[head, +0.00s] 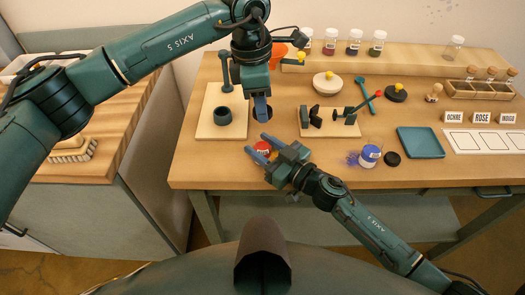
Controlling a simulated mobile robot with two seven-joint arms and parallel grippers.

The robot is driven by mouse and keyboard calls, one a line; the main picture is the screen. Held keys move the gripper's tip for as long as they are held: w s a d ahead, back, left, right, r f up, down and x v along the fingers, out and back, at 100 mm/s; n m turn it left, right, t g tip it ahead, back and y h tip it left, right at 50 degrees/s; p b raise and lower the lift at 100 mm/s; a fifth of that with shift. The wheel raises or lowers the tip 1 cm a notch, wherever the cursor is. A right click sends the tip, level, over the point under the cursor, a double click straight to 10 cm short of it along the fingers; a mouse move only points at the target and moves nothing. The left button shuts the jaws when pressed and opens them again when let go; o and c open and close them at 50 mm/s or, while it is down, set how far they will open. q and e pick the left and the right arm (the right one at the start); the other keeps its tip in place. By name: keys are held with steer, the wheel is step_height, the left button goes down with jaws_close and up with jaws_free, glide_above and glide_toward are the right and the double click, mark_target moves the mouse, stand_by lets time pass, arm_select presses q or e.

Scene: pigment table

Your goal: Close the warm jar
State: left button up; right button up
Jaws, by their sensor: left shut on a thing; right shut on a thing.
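The warm jar (262,147), with red showing at its top, stands near the table's front edge. My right gripper (259,145) is shut on it, one finger on each side; the hand hides part of the jar. My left gripper (261,108) points down, behind the jar in the picture and apart from it. It is shut on a small dark round thing, which looks like a black lid (255,114); the finger covers part of it.
A wooden stand (330,122) with dark blocks is right of my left gripper. A blue jar (369,156), a black lid (392,159) and a teal tray (420,142) lie to the right. Front table between jars is partly clear.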

steer(key=c, duration=0.6)
arm_select(q)
glide_above(263, 138)
steer(key=shift+a+f, duration=0.2)
steer(key=shift+f, duration=2.3)
arm_select(e)
steer(key=shift+c, duration=0.2)
arm_select(q)
steer(key=shift+f, duration=0.1)
steer(key=shift+f, duration=0.8)
steer(key=shift+f, duration=0.55)
arm_select(e)
jaws_close()
